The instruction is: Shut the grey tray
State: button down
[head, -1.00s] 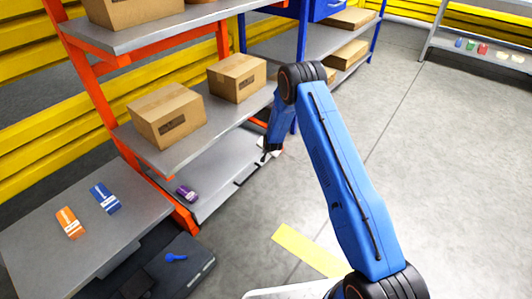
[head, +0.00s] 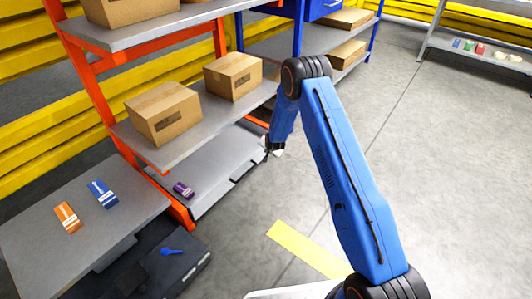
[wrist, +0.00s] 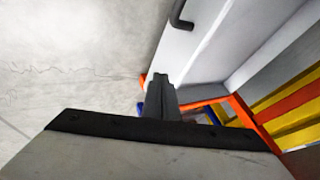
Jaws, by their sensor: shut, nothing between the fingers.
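The grey tray (head: 222,160) is at the lowest level of the orange rack, below the shelf with two cartons. It appears to stick out past the rack's front, with dark handles along its front edge. In the wrist view its pale grey front (wrist: 196,48) runs diagonally, with a dark handle (wrist: 182,15) at the top. My gripper (head: 268,154) is at the far end of the tray's front edge. In the wrist view my gripper (wrist: 160,80) is shut and empty, close to the tray front. I cannot tell whether it touches.
A small purple box (head: 184,189) lies at the tray's near end. Cartons (head: 163,113) stand on the shelf above. A grey table (head: 75,215) at left holds an orange box (head: 67,217) and a blue box (head: 103,193). Open floor (head: 430,170) lies to the right.

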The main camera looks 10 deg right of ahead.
jog(key=s+d+r+n, duration=0.1)
jog(key=s+d+r, duration=0.2)
jog(key=s+r, duration=0.8)
jog(key=s+d+r+n+g, duration=0.15)
jog(key=s+r, duration=0.35)
jog(key=r, duration=1.2)
jog(key=s+d+r+n, duration=0.1)
jog(key=s+d+r, duration=0.3)
jog(key=s+r, duration=0.8)
jog(key=s+d+r+n, duration=0.1)
jog(key=s+d+r, duration=0.1)
jog(key=s+r, duration=0.55)
jog(key=s+d+r+n, duration=0.2)
jog(key=s+r, duration=0.3)
jog(key=s, duration=0.6)
jog(key=s+d+n+g, duration=0.1)
jog(key=s+d, duration=0.1)
jog(key=s, duration=1.7)
jog(key=shift+s+d+r+h, duration=0.15)
jog(key=shift+s+d+h, duration=0.1)
jog(key=shift+h, duration=0.15)
